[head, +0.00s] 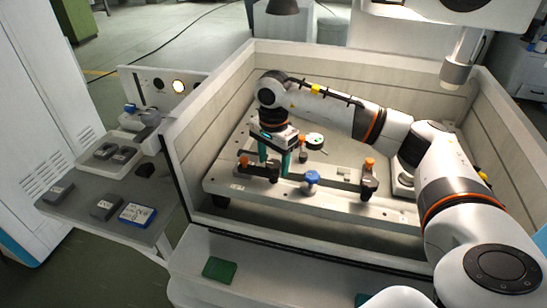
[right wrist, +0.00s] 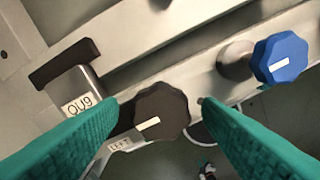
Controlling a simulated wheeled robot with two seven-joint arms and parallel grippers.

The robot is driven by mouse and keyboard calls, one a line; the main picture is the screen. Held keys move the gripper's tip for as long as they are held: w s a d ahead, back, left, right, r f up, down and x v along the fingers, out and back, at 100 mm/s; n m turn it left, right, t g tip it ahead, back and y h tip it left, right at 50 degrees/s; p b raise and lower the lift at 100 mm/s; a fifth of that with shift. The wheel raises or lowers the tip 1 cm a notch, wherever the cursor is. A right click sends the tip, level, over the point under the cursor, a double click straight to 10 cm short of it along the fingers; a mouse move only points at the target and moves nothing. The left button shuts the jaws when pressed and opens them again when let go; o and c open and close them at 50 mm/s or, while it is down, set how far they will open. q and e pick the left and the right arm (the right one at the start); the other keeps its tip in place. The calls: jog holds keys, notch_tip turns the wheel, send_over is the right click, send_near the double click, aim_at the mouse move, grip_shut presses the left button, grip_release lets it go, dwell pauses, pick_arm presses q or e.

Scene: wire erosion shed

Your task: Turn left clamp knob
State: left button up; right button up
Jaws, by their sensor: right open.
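The left clamp knob (right wrist: 162,110) is dark, lobed and marked with a white line. It sits in the right wrist view above a tag (right wrist: 120,145) reading LEFT. My right gripper (head: 275,168) reaches down over the left part of the fixture plate (head: 325,204) in the head view. Its teal fingers are open, one on each side of the dark knob, with gaps visible in the right wrist view. A blue knob (head: 311,182) stands to the right; it also shows in the right wrist view (right wrist: 280,58). My left gripper is not seen.
An orange-topped clamp (head: 368,180) stands at the plate's right, and another (head: 244,163) at its left. A round dial gauge (head: 315,140) is behind. Pale tank walls (head: 180,190) enclose the plate. A side shelf (head: 85,205) holds small blocks.

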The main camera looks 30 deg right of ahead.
jog(key=shift+c, duration=1.4)
jog(key=c, duration=0.7)
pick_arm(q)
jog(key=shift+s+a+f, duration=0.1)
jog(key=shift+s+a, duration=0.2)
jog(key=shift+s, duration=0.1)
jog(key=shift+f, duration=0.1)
